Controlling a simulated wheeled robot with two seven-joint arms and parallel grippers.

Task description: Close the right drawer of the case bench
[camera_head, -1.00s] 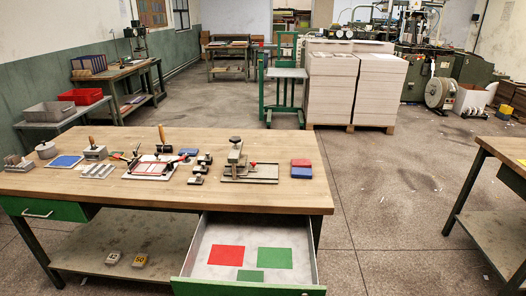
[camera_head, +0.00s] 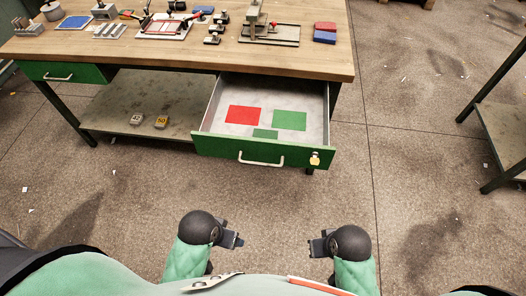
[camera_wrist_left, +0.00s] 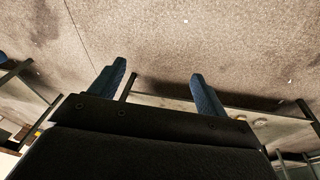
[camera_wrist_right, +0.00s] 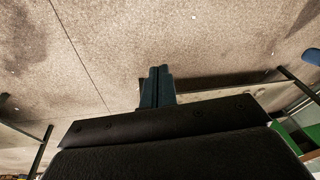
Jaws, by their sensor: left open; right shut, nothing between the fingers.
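The right drawer (camera_head: 215,148) of the case bench (camera_head: 180,62) is pulled out toward me. Its green front has a light bar handle (camera_head: 262,161) and a yellow tag at the right end. A red card (camera_head: 243,115) and two green cards (camera_head: 289,121) lie flat inside. My left gripper (camera_head: 240,240) is below and in front of the drawer, apart from it; its two fingers stand spread and empty in the left wrist view (camera_wrist_left: 158,85). My right gripper (camera_head: 312,246) is to the right, also apart from the drawer. Its fingers are together with nothing between them in the right wrist view (camera_wrist_right: 157,85).
The left drawer (camera_head: 65,73) of the bench is closed. Tools and blocks stand on the worktop. Two small tagged blocks (camera_head: 161,122) lie on the lower shelf (camera_head: 100,110). Another table (camera_head: 503,125) stands at the right. The floor between me and the drawer is clear.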

